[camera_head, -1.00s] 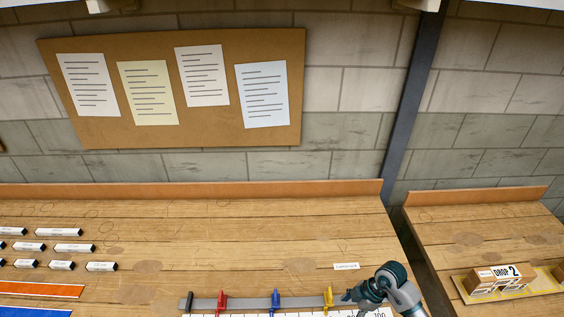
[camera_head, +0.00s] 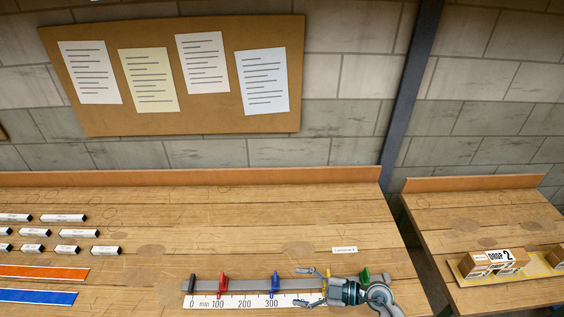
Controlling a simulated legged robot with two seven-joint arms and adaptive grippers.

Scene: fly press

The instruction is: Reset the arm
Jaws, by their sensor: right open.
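My right gripper (camera_head: 312,286) is at the lower right of the wooden bench, its arm coming in from the bottom right. Its fingers are spread apart and point left, with nothing seen between them. It is over the right part of a grey rail (camera_head: 246,285) with a millimetre scale (camera_head: 244,301). On the rail are a black piece (camera_head: 192,283), a red slider (camera_head: 222,283), a blue slider (camera_head: 275,283) and a green piece (camera_head: 365,275). A yellow part (camera_head: 328,271) shows just behind the gripper, mostly hidden. My left gripper is not in view.
Several small labelled blocks (camera_head: 63,218) lie in rows at the left, above an orange strip (camera_head: 42,272) and a blue strip (camera_head: 38,297). A small label (camera_head: 344,250) lies behind the gripper. Boxes by a "DROP 2" sign (camera_head: 500,257) stand on the right bench, across a gap.

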